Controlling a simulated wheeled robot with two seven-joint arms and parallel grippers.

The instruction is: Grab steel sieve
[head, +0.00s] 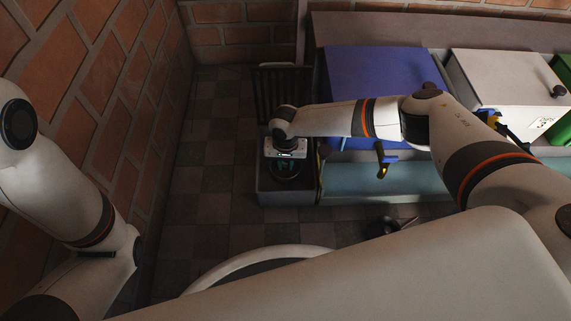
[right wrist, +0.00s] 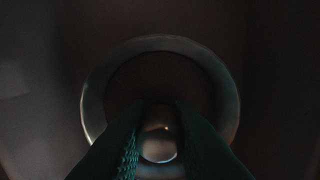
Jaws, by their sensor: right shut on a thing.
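The steel sieve shows in the right wrist view as a round, dull metal ring (right wrist: 160,43) with a shiny rounded part (right wrist: 158,146) at its near side. My right gripper (right wrist: 157,140) has its two dark green ribbed fingers closed around that rounded part. In the head view my right gripper (head: 285,163) points down at the dark box at the left end of the blue machine. The sieve is dark there and mostly hidden beneath the gripper. My left arm is at the left edge, but its gripper is out of view.
The dark open box (head: 288,198) surrounds the gripper closely. To its right stand a blue machine (head: 375,80), with a yellow-and-blue valve (head: 383,160) on its front, and a white lidded unit (head: 505,80). A brick wall (head: 130,90) rises at left. Tiled floor (head: 205,180) is clear beside it.

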